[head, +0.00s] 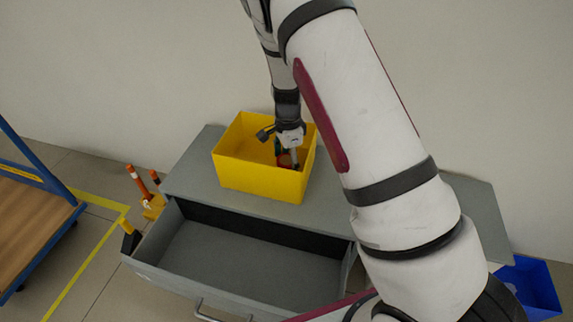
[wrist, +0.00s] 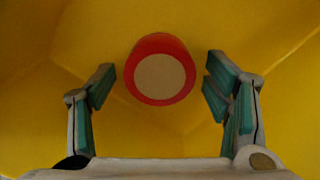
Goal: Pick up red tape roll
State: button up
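The red tape roll (wrist: 160,43) shows in the wrist view as a red ring around a pale round middle, inside the yellow bin. My gripper (wrist: 160,88) is open, with one teal-padded finger on each side and clear gaps to the roll. In the head view my gripper (head: 286,153) reaches down into the yellow bin (head: 262,181), partly hidden by its front wall.
The bin stands on a grey cabinet (head: 196,180) against the wall. The cabinet's drawer (head: 240,262) is pulled open and looks empty. A blue bin (head: 532,285) is at the right, and a blue-framed wooden cart (head: 30,225) at the left.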

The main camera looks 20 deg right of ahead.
jog(key=c, duration=1)
jog(key=shift+r, duration=0.1)
